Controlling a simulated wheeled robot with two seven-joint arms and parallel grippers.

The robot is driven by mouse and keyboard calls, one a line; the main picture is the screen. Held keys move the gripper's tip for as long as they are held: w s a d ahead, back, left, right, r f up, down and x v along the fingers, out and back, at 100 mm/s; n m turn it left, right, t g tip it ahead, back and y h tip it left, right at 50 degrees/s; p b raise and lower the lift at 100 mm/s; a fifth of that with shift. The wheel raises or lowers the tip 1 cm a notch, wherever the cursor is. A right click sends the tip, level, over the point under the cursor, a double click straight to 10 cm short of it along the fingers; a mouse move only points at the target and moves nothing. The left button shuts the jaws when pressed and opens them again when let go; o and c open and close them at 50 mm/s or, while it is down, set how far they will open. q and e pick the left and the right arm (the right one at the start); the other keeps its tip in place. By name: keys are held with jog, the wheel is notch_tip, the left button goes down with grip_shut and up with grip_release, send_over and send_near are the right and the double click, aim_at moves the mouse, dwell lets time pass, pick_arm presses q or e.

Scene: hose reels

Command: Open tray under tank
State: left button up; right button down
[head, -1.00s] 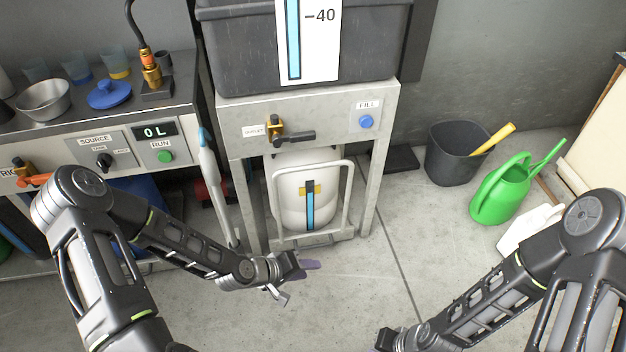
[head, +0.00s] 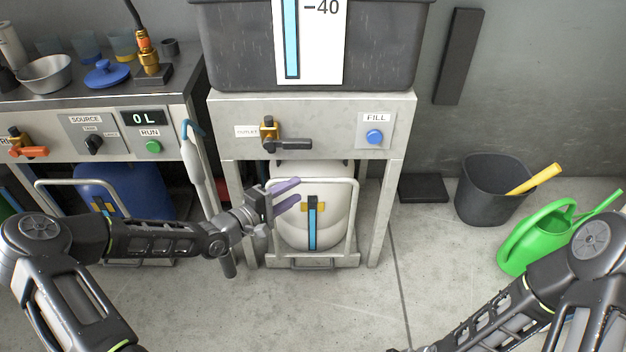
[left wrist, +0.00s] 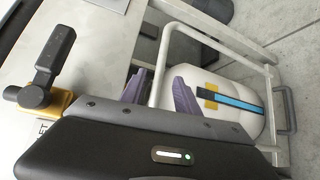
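The tank (head: 400,50) is a dark grey bin on a grey metal stand (head: 228,135). Under it, a low metal tray (head: 315,262) with a tube-frame handle (head: 352,215) carries a white rounded container (head: 290,232) with a blue gauge strip. My left gripper (head: 286,195) is at the upper left corner of the handle, its purple fingers apart. In the left wrist view the handle's bar (left wrist: 162,50) appears between the fingers (left wrist: 158,92); I cannot tell whether it touches them. My right arm is at lower right, its gripper outside the frame.
An outlet valve (head: 270,132) and blue FILL button (head: 375,137) are on the stand's front. A bench with a blue container (head: 120,190) beneath stands left. A black bucket (head: 485,195) and green watering can (head: 540,240) stand right. The floor in front is clear.

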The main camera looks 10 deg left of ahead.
aim_at(313, 178)
pick_arm(q)
jog(key=b+x, duration=0.2)
jog(key=x, duration=0.5)
jog(key=shift+f, duration=0.1)
jog(key=shift+w+d, duration=0.25)
jog(key=shift+w, duration=0.1)
jog(key=shift+c, duration=0.2)
grip_shut()
dwell(1.0)
